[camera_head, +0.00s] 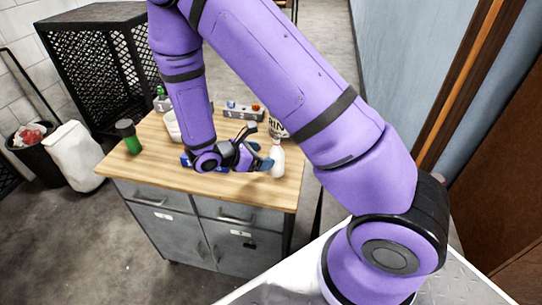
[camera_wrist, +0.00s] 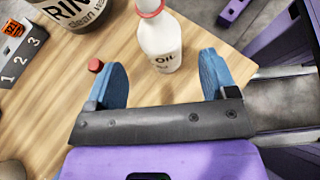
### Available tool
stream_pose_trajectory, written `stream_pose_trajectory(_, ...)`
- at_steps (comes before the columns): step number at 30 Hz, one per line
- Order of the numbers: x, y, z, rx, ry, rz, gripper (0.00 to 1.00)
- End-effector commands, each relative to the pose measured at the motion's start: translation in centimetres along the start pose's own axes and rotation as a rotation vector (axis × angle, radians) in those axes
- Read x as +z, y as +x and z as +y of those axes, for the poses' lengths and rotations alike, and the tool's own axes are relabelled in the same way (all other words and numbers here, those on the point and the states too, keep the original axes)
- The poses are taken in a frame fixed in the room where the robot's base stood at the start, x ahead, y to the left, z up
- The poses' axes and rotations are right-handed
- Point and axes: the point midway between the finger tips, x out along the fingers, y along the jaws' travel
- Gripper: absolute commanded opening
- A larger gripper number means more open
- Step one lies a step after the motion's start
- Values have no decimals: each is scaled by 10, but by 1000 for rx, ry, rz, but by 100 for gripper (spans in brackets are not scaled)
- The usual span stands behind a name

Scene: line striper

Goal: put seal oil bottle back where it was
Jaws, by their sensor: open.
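The white seal oil bottle (camera_wrist: 162,45), with an "OIL" label and a red top, stands upright on the wooden cabinet top in the wrist view. In the head view the bottle (camera_head: 278,162) is near the right edge of the top. My gripper (camera_wrist: 160,64) is open, with its blue fingers spread to either side of the bottle's lower part. Gaps show between the bottle and both fingers. In the head view my gripper (camera_head: 265,161) is low over the top, just left of the bottle. No empty spot marked for the bottle can be made out.
A large "RIN" container (camera_wrist: 82,12) stands behind and left of the bottle. A grey holder numbered 1, 2, 3 (camera_wrist: 18,58) is further left. A small red-topped item (camera_wrist: 95,65) is beside my left finger.

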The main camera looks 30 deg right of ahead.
Motion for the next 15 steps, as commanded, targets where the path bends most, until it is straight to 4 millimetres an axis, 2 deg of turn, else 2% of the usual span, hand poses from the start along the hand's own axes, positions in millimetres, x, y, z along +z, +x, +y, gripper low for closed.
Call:
stream_pose_trajectory(3,0,-24,1,3,2,1,79)
stream_pose_trajectory(6,0,-38,0,1,0,1,79)
stream_pose_trajectory(10,0,-52,0,1,1,1,79)
stream_pose_trajectory(15,0,-58,0,0,0,0,79)
